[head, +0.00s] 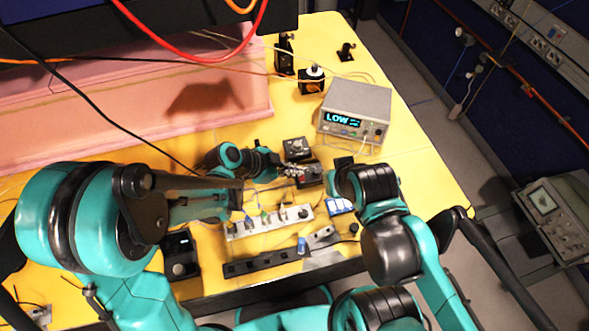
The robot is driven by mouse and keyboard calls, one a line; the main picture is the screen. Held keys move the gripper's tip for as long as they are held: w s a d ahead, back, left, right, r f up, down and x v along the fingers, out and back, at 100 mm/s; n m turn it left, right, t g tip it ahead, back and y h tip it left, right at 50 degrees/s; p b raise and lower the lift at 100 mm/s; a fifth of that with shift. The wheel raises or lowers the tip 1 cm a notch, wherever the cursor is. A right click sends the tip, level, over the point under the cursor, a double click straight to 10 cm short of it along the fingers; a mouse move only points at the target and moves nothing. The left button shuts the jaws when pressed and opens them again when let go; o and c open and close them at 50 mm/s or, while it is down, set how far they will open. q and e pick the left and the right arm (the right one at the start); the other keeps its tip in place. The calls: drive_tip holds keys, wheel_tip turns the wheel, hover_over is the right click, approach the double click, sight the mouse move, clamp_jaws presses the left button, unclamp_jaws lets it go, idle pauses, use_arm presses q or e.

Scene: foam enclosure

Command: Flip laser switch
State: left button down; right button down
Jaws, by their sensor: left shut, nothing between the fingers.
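A small black box (312,174) with a red spot on its near left side stands on the yellow table. It looks like the laser switch box, but the position of the switch is too small to tell. My left gripper (292,170) reaches in from the left and is shut, with nothing held. Its fingertips are at the left side of the box, and I cannot tell whether they touch it. My right arm (375,190) is folded just to the right of the box. Its gripper cannot be made out.
A grey instrument with a display reading LOW (355,108) stands behind to the right. A second black box with a knob (297,148) is just behind the switch box. Pink foam (130,100) walls the left.

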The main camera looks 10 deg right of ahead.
use_arm(q)
drive_tip(key=shift+w+f+n+g+b, duration=0.3)
drive_tip(key=shift+f+n+g+b, duration=0.1)
drive_tip(key=shift+f+g+b, duration=0.2)
drive_tip(key=shift+a+g, duration=0.1)
drive_tip(key=shift+g, duration=0.3)
drive_tip(key=shift+w+f+n+b, duration=0.1)
drive_tip(key=shift+n+b, duration=0.2)
drive_tip(key=shift+b, duration=0.25)
